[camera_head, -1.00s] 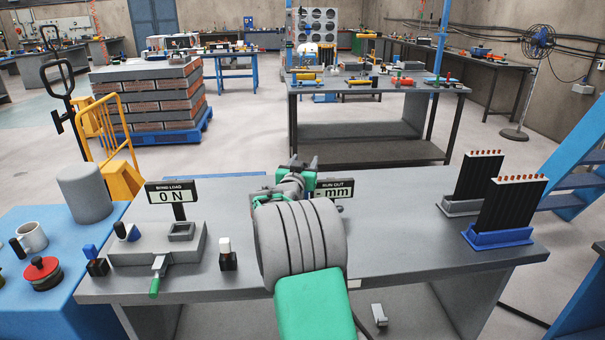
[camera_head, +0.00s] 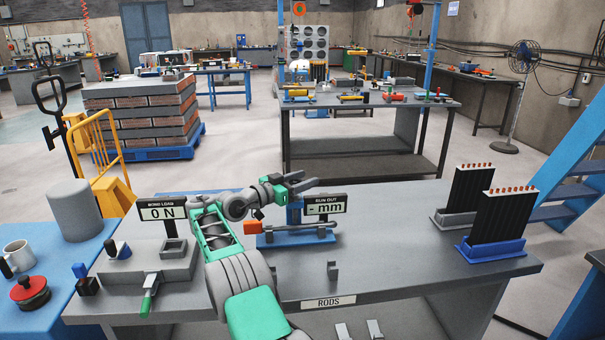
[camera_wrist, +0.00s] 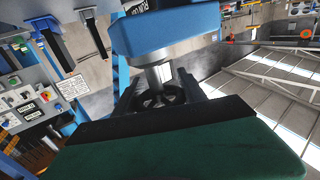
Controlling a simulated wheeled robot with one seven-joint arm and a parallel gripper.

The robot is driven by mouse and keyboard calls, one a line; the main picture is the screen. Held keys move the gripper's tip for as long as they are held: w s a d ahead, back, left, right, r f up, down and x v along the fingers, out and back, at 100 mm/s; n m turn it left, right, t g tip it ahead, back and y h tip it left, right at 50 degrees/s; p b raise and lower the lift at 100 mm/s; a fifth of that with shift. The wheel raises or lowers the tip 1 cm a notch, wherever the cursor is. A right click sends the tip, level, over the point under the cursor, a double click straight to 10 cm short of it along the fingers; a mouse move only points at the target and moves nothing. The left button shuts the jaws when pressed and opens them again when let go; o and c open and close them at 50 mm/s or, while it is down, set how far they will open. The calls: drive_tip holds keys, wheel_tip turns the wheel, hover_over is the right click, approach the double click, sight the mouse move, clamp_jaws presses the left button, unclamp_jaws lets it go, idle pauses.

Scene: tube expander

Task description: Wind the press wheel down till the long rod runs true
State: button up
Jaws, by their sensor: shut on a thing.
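A blue press (camera_head: 294,214) stands on the bench, and its blue base carries a grey rod (camera_head: 300,229) lying level across it. I cannot tell from here whether the rod is straight. My gripper (camera_head: 299,183) reaches in from the left at the top of the press. In the wrist view, its dark fingers (camera_wrist: 158,92) are shut on the black press wheel (camera_wrist: 152,101), below a bright screw and the blue press head (camera_wrist: 172,35). The wheel is hard to make out in the head view. The run-out display (camera_head: 324,206) shows "- mm"; the bend-load display (camera_head: 163,212) shows "0 N".
A grey control box (camera_head: 150,262) with a green-handled lever stands left on the bench. Finned black blocks (camera_head: 495,223) stand at the right. A small grey bracket (camera_head: 332,270) stands in front of the press. The bench between bracket and blocks is clear.

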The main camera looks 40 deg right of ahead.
drive_tip(key=shift+s+d+f+m+g+p, duration=0.1)
drive_tip(key=shift+s+m+g+p, duration=0.2)
drive_tip(key=shift+g+p, duration=0.1)
drive_tip(key=o, duration=1)
drive_tip(key=shift+c, duration=0.2)
drive_tip(key=shift+o, duration=0.7)
drive_tip(key=shift+d, duration=0.2)
drive_tip(key=shift+o, duration=1.3)
drive_tip(key=shift+a, duration=0.15)
drive_tip(key=shift+w, duration=0.15)
